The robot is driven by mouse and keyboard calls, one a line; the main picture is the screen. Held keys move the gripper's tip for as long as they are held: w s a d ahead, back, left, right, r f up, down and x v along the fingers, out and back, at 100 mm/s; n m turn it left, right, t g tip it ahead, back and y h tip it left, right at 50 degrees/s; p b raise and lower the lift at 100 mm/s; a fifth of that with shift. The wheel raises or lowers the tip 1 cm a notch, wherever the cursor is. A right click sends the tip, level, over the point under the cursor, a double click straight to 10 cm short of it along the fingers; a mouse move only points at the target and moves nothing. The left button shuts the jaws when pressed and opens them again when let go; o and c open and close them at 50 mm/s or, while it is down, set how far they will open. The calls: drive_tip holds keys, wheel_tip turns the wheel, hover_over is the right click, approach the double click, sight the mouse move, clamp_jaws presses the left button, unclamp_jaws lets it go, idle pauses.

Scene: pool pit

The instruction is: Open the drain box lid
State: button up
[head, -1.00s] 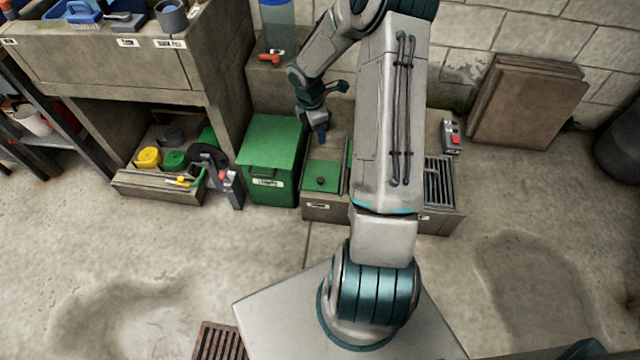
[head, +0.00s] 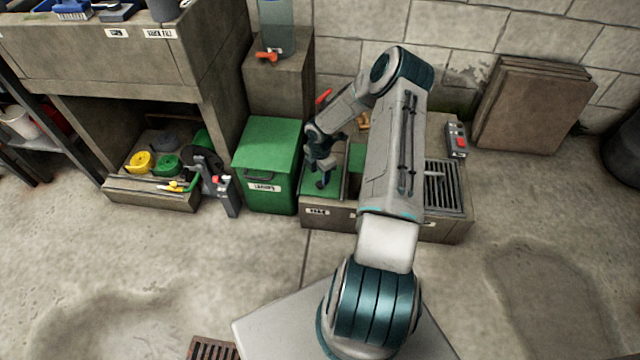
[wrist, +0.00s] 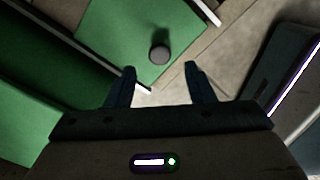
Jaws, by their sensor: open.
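The drain box (head: 345,216) is a low concrete box against the wall, with a small label on its front left. Its green lid (head: 307,188) lies flat over the left end, mostly hidden by my gripper in the head view. In the wrist view the green lid (wrist: 125,35) carries a dark round knob (wrist: 160,53). My gripper (head: 321,186) is above the lid and points down. It also shows in the wrist view (wrist: 160,69), open and empty, its fingertips apart with the knob just beyond the gap. Whether the fingers touch the lid cannot be told.
A taller green bin (head: 268,165) with a front handle stands close left of the drain box. A metal grate (head: 444,186) covers the box's right end, with a red-buttoned switch box (head: 456,140) behind it. Brown boards (head: 530,105) lean on the wall. The floor in front is clear.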

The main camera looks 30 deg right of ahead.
sight(320, 183)
wheel_tip(320, 183, down, 5)
drive_tip(key=shift+r+b, duration=0.1)
drive_tip(key=shift+b, duration=0.45)
